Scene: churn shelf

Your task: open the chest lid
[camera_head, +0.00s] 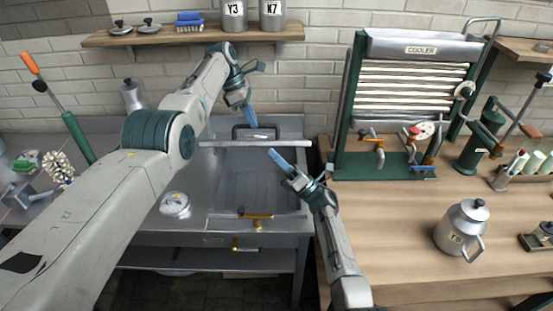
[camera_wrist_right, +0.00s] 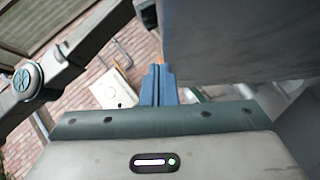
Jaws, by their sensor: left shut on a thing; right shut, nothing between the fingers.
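The metal chest (camera_head: 222,222) is set in the steel counter at the centre of the head view. A pale bar (camera_head: 215,144), apparently the edge of its lid, crosses it, with a dark handle (camera_head: 236,131) just behind. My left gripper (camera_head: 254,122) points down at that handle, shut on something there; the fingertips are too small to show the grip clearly. My right gripper (camera_head: 273,153) is shut and empty, just in front of the bar's right part. In the right wrist view its blue fingers (camera_wrist_right: 159,85) are together beside a large grey panel (camera_wrist_right: 240,40), apparently the lid.
A shelf (camera_head: 190,37) hangs on the wall behind my left arm.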

